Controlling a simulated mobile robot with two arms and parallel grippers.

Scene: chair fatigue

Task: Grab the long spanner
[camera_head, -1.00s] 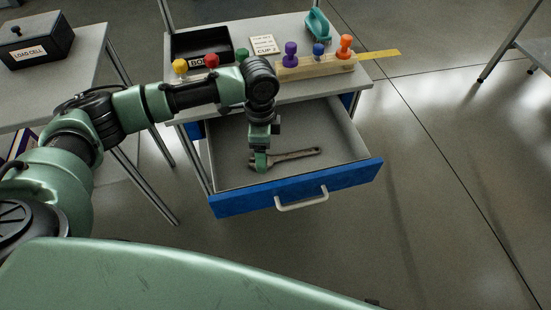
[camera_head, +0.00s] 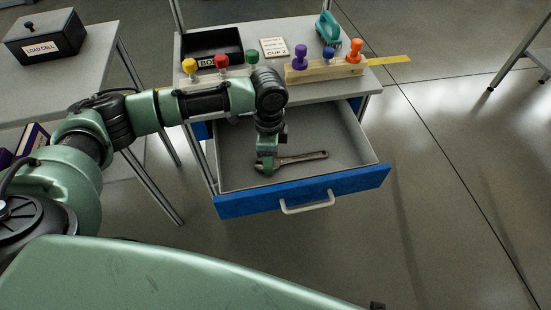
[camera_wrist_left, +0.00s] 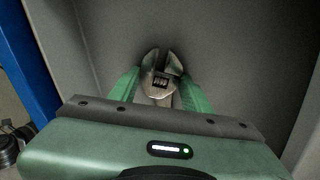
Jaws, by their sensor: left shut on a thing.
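The long spanner (camera_head: 303,159) is a metal adjustable spanner inside the open drawer (camera_head: 325,120). Its handle points right in the head view. My left gripper (camera_head: 265,165) points down into the drawer and is shut on the spanner near its left end. In the left wrist view the spanner's jaw head (camera_wrist_left: 161,80) sits between the two green fingers (camera_wrist_left: 163,92). Whether the spanner touches the drawer floor is hard to tell. My right gripper is not in view.
The drawer has a blue front (camera_head: 240,203) with a pale handle (camera_head: 307,203). Above it, the tabletop holds a black bin (camera_head: 212,45), a wooden block (camera_head: 325,69) with coloured knobs, a card and a teal object. A load cell box (camera_head: 45,38) stands on the left table.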

